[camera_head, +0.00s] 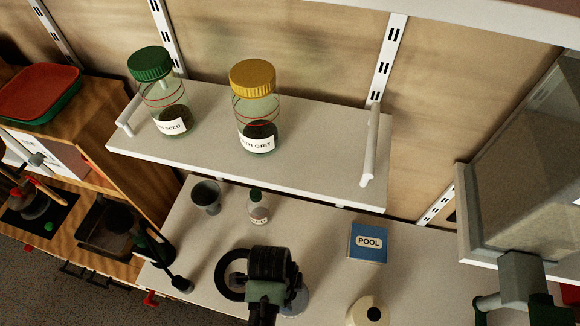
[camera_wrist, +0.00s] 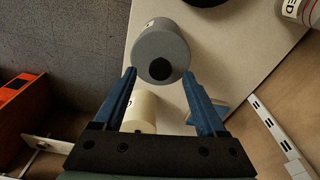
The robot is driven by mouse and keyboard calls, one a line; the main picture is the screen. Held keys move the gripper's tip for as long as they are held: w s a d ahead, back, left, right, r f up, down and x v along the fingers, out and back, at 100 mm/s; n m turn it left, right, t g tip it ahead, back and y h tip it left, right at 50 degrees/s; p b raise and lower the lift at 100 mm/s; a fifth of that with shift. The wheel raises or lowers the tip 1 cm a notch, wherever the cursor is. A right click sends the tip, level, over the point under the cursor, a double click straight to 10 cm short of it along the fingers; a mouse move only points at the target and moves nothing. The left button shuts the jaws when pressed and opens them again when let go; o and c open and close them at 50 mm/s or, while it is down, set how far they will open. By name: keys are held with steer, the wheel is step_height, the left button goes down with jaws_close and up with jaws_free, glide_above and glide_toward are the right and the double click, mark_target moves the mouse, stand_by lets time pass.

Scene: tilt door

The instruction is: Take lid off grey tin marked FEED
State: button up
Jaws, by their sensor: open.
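A grey tin (camera_wrist: 160,40) with a round dark knob (camera_wrist: 160,69) on its lid shows in the wrist view, beyond and between the fingertips of my gripper (camera_wrist: 158,75). The fingers are open, one on each side of the knob, and hold nothing. I cannot tell the remaining height gap. The tin's label is only partly seen at its left edge, and its word is not readable. In the head view, my arm hides most of the grey tin (camera_head: 295,302).
A cream tin (camera_head: 368,312) stands to the right, with a blue POOL box (camera_head: 368,242) behind. A dark ring (camera_head: 228,284), a grey cup (camera_head: 206,197) and a small bottle (camera_head: 257,208) are on the counter. The upper shelf (camera_head: 315,172) with two jars overhangs the back.

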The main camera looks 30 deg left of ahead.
step_height(320, 180, down, 2)
steer(key=shift+d, duration=0.1)
steer(key=shift+w, duration=0.1)
jaws_close()
